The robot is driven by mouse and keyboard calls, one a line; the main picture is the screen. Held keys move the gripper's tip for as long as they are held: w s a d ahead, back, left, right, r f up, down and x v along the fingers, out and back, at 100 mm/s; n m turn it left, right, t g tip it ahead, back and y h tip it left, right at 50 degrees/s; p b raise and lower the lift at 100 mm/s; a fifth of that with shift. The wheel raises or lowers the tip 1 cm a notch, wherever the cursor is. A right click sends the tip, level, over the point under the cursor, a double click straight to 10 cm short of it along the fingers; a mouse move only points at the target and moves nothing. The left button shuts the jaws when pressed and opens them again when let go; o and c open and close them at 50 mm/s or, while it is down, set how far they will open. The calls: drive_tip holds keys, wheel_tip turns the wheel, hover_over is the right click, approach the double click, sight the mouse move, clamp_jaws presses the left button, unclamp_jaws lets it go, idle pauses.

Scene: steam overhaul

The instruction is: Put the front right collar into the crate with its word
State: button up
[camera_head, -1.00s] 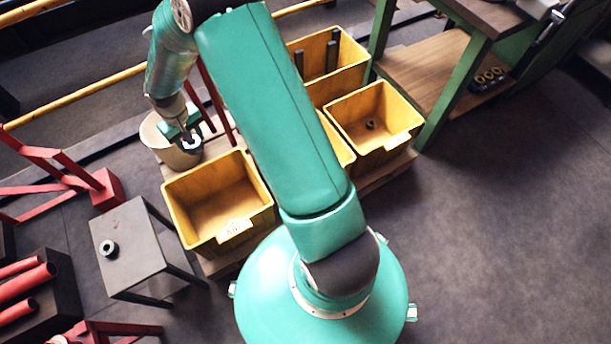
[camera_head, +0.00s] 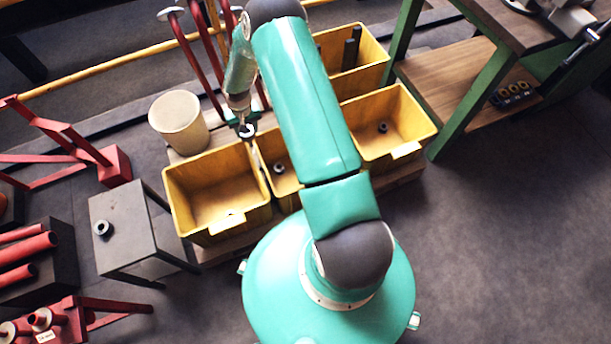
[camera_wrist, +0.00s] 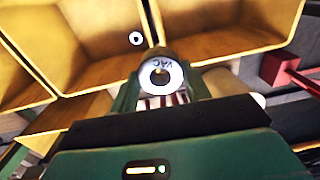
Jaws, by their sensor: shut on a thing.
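My gripper (camera_head: 243,122) is shut on a grey ring-shaped collar (camera_head: 247,131), held near the back rims of the left and middle crates. In the wrist view the held collar (camera_wrist: 160,76) faces the camera, with a word that looks like VAC on its pale face. The left yellow crate (camera_head: 172,200) looks empty; its front label is too small to read. The middle yellow crate (camera_head: 264,172) is partly hidden by my arm and holds a collar (camera_head: 278,168). The right yellow crate (camera_head: 425,118) also holds a collar (camera_head: 383,127).
Another yellow crate (camera_head: 378,50) at the back holds dark bars. A cream bucket (camera_head: 180,122) and red stands are behind and left. A grey table (camera_head: 140,235) carries another collar (camera_head: 101,228). A green-legged workbench (camera_head: 480,85) stands at right.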

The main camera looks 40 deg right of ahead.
drive_tip(key=s+d+f+m, duration=0.1)
drive_tip(key=s+d+f, duration=0.3)
drive_tip(key=f, duration=0.6)
drive_tip(key=s+d+f+m, duration=0.2)
drive_tip(key=s+d+f, duration=0.2)
drive_tip(key=f, duration=0.5)
drive_tip(key=s+d+f+m, duration=0.1)
drive_tip(key=s+d+f, duration=0.35)
drive_tip(key=f, duration=0.55)
drive_tip(key=shift+f, duration=4.65)
drive_tip(key=o, duration=1.5)
drive_tip(key=shift+s, duration=0.1)
drive_tip(key=shift+c, duration=0.2)
